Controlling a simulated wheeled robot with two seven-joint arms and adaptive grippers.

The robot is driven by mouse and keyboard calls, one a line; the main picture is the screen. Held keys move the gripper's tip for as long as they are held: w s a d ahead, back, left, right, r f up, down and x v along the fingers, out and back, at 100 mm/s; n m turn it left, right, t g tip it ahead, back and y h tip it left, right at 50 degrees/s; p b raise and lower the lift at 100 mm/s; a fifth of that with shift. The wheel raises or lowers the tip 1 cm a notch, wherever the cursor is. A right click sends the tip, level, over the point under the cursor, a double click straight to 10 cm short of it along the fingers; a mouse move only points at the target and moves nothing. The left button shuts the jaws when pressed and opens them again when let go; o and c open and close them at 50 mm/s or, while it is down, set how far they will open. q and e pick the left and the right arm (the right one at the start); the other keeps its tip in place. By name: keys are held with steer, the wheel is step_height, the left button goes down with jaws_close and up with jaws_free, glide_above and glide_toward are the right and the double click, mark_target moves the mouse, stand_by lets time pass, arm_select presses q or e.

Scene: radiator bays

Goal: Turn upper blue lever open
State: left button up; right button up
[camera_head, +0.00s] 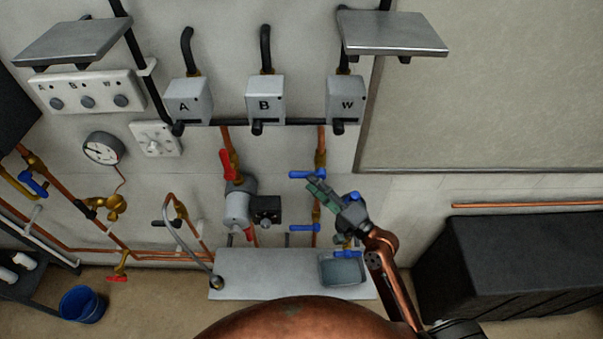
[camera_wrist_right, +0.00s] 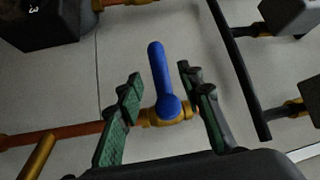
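The upper blue lever (camera_head: 300,174) sits on a brass valve in the vertical copper pipe (camera_head: 320,142) below box W. It lies crosswise to that pipe. My right gripper (camera_head: 315,188) is just below and right of it, fingers pointing up-left. In the right wrist view the blue lever (camera_wrist_right: 159,72) stands between the spread green-padded fingers of my right gripper (camera_wrist_right: 160,76), with gaps on both sides. Its brass valve body (camera_wrist_right: 180,114) shows beneath. A second blue lever (camera_head: 303,228) sits lower on the same pipe. My left gripper is not in view.
A grey pump (camera_head: 238,207) with a red lever (camera_head: 226,164) stands left of the pipe. A third blue lever (camera_head: 347,254) is near the grey basin (camera_head: 343,270). Box W (camera_head: 345,98) hangs above.

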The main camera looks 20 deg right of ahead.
mark_target(301, 175)
steer(key=p+x, duration=0.1)
steer(key=x, duration=0.5)
steer(key=shift+f, duration=0.1)
jaws_close()
stand_by(0.6)
